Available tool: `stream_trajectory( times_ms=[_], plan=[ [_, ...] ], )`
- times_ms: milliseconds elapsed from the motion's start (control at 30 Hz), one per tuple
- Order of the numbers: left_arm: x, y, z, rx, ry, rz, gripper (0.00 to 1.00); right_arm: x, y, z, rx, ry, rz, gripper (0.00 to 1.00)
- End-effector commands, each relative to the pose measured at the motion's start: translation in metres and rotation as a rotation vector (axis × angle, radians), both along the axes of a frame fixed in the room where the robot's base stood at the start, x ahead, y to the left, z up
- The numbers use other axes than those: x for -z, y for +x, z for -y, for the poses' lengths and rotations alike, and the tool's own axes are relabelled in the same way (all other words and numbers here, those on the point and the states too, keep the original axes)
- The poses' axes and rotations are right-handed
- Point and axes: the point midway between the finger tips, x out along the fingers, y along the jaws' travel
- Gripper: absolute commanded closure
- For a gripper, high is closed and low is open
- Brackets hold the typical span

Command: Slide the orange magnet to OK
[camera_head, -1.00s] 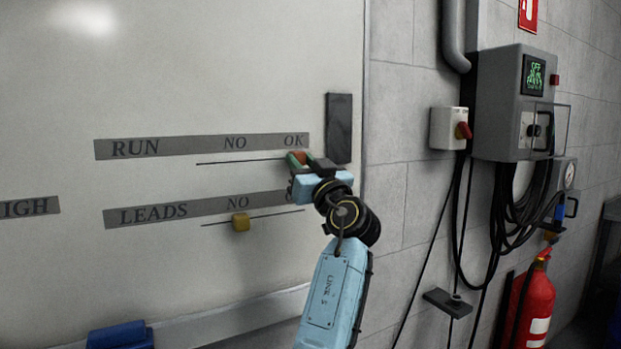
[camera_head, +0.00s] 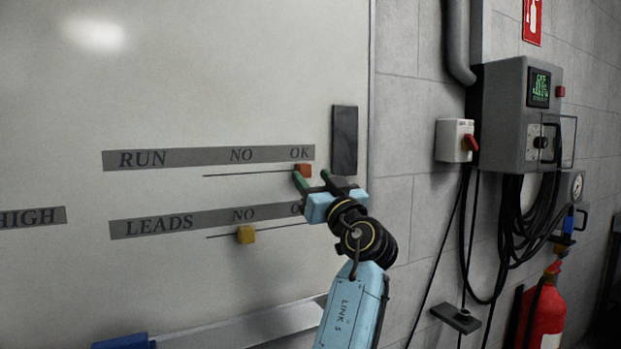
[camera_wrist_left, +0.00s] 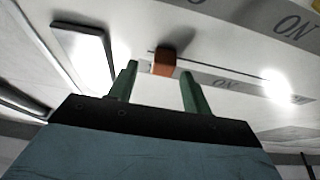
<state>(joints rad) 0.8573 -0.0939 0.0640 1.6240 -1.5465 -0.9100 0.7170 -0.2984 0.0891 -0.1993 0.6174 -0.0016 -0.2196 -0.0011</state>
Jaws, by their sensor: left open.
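The orange magnet (camera_head: 303,170) sits on the whiteboard at the right end of the thin line under the RUN strip (camera_head: 208,157), just below the word OK. My left gripper (camera_head: 312,177) is open, its green fingers just below and to the right of the magnet. In the left wrist view the magnet (camera_wrist_left: 164,62) shows beyond the fingertips and between them, apart from both fingers (camera_wrist_left: 158,80). My right gripper is not in view.
A yellow magnet (camera_head: 246,234) sits under NO on the LEADS strip (camera_head: 190,223). A dark grey bar (camera_head: 344,140) is on the board just right of OK. A switch box (camera_head: 455,140) and a fire extinguisher (camera_head: 543,310) are at the right.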

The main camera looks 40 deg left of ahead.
Motion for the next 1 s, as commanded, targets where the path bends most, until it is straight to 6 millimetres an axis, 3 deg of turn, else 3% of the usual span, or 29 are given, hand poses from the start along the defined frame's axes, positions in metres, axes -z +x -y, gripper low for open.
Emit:
stream_trajectory(
  times_ms=[300,500,1000],
  plan=[
    [0.03,-0.03,0.06,0.003,-0.002,-0.001,0.51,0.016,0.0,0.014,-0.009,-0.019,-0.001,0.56],
    [0.04,-0.042,0.084,0.002,-0.001,0.0,0.51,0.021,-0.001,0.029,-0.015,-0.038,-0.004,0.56],
    [0.043,-0.047,0.093,0.001,-0.001,0.002,0.51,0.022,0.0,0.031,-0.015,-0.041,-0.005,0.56]
  ],
)
